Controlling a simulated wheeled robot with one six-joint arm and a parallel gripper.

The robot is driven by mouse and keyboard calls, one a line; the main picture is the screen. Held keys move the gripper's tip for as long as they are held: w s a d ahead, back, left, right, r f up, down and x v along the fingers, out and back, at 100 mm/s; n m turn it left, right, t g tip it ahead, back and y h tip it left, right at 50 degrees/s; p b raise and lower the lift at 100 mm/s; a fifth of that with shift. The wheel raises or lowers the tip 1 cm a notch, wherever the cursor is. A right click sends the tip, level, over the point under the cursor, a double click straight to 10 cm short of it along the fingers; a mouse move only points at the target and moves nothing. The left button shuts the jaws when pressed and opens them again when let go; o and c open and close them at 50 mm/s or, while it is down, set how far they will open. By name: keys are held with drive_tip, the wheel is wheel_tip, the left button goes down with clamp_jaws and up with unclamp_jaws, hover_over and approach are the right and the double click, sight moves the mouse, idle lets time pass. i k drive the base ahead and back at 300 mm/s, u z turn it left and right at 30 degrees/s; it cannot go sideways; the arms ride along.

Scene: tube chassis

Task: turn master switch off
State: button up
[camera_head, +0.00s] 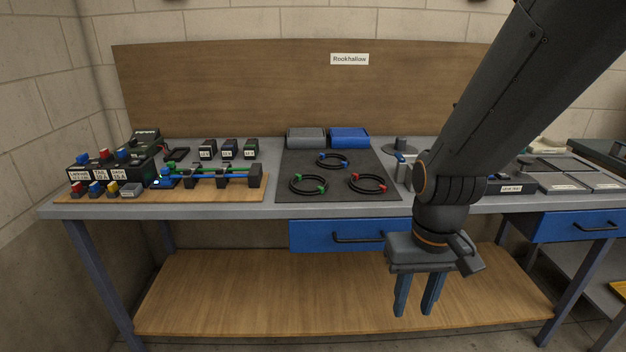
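I cannot tell which part is the master switch, as no label naming it is readable. A black labelled box (88,171) stands at the left end of the bench, with blue and red parts on top. Behind it is a dark device (146,139) with a small label, too small to read. My gripper (414,309) hangs pointing down in front of the bench, right of centre, below the bench top. Its two blue fingers are apart with nothing between them. My arm hides part of the right side of the bench.
A dark mat (335,172) holds three black cable rings. A wooden board (225,187) carries coloured plugs and black blocks. A blue drawer (340,236) is closed. The lower wooden shelf (250,292) is clear.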

sight(83, 158)
drive_tip(key=u, duration=1.45)
